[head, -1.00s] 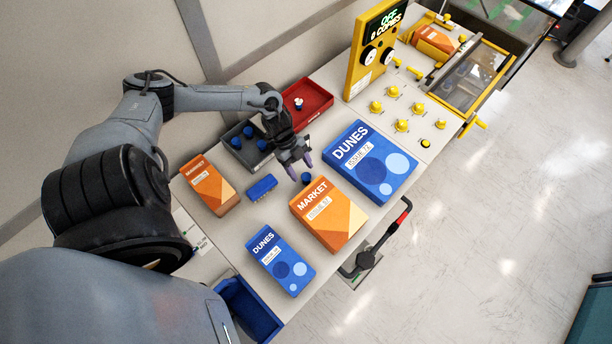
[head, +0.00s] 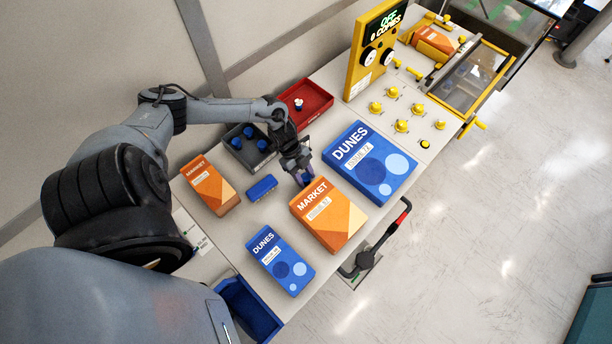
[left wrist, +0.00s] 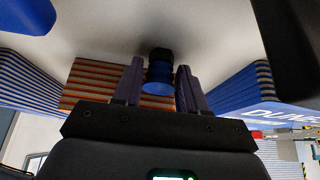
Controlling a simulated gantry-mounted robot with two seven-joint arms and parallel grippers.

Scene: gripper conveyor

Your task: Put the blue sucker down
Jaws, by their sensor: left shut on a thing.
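The blue sucker (left wrist: 158,76) is a small blue piece with a dark end, between the two fingers in the left wrist view. My left gripper (head: 303,182) is shut on it, low over the table (head: 233,228) between the orange MARKET stack and the grey tray. In the head view the fingers hide the sucker, and I cannot tell whether it touches the table. The grey tray (head: 229,133) holds several blue suckers (head: 249,131). My right gripper is not in view.
Near the gripper are a blue brush-like block (head: 262,187), the orange MARKET stack (head: 328,214) and the large blue DUNES stack (head: 369,162). A red tray (head: 319,104) with a white and blue piece lies behind. A yellow machine (head: 372,50) stands at the back.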

